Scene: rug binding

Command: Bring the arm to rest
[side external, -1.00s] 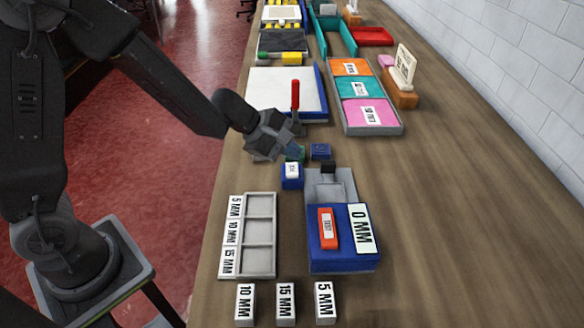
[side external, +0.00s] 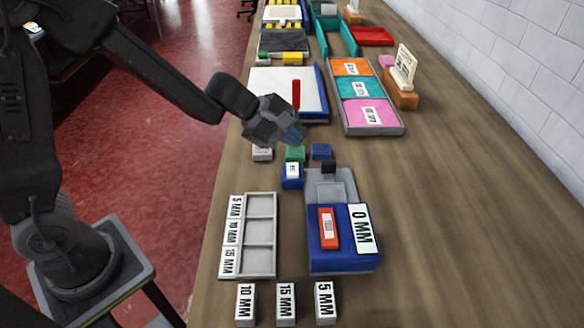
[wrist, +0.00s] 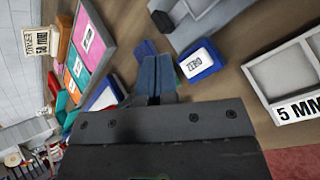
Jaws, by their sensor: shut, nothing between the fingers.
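My gripper (side external: 299,136) is shut and empty in the side external view. It hangs in the air above the small blocks near the middle of the table. In the wrist view the closed blue-grey fingers (wrist: 157,78) point away over the table. Below the gripper are a green block (side external: 295,154), a dark blue block (side external: 321,151) and a blue block with a white labelled top (side external: 292,178). The labelled block also shows in the wrist view (wrist: 200,62), right of the fingers. No gap shows between the fingers and nothing is held.
A blue and grey fixture (side external: 343,263) with an orange piece and a "0 MM" label stands in front. A grey tray (side external: 261,263) and several "MM" blocks (side external: 285,304) lie nearer. The table's right side (side external: 470,230) is clear.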

